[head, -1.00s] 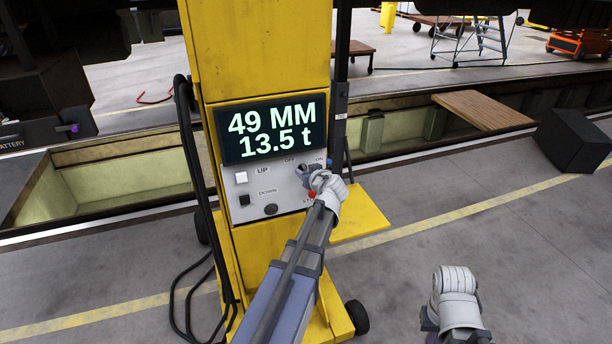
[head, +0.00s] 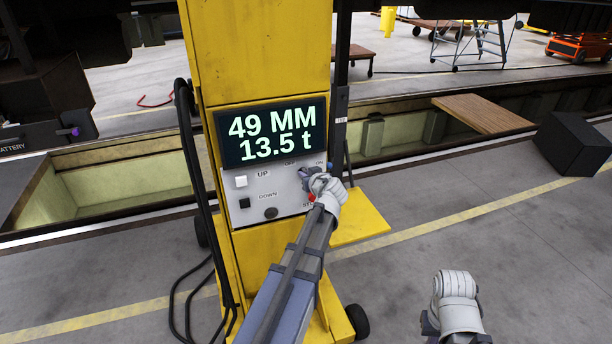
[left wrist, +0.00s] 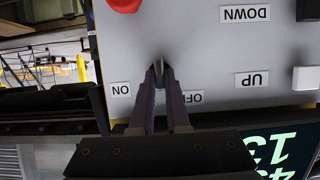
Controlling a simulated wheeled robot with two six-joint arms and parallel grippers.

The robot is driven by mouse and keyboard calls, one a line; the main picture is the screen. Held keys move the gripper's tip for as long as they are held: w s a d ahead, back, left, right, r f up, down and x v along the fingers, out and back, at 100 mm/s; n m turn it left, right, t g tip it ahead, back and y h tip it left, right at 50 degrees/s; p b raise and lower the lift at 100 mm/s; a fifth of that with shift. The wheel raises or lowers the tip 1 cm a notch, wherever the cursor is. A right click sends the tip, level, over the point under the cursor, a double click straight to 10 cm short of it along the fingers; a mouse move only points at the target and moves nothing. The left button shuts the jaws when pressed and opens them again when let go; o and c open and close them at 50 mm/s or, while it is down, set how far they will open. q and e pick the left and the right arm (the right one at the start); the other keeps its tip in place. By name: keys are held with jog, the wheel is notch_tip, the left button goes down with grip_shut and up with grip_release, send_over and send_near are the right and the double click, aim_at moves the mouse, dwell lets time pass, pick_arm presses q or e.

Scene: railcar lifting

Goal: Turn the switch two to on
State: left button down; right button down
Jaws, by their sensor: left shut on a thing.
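The yellow column (head: 262,50) carries a light grey control panel (head: 290,205) with OFF and ON labels at its upper right. My left gripper (head: 306,174) is at the panel below these labels. In the left wrist view, which shows the panel upside down, its two dark fingers (left wrist: 158,72) are closed together on a small dark switch between the ON label (left wrist: 120,88) and the OFF label (left wrist: 191,97). The fingers hide most of the switch, so I cannot tell its setting. My right arm's white wrist (head: 457,300) is at lower right; its fingers are hidden.
A display (head: 270,134) above the panel reads 49 MM and 13.5 t. The panel also has a white UP button (head: 241,181), a black DOWN button (head: 244,202) and a red button (left wrist: 124,4) close to my left gripper. Black cables (head: 184,130) hang at the column's left.

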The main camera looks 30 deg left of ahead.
dwell(0.3)
pick_arm(q)
jog(key=shift+w+d+f+m+g+y+b, duration=0.15)
jog(key=shift+m+g+y+b, duration=0.55)
jog(key=shift+m, duration=0.65)
jog(key=shift+w+d+f+m+g+y+b, duration=0.1)
jog(key=shift+m+g+y+b, duration=0.35)
jog(key=shift+m+y+b, duration=0.6)
jog(key=shift+w+d+f+m+g+y+b, duration=0.15)
jog(key=shift+m+g+y+b, duration=0.4)
jog(key=shift+m, duration=1.05)
jog(key=c, duration=0.9)
grip_release()
jog(key=shift+r, duration=0.1)
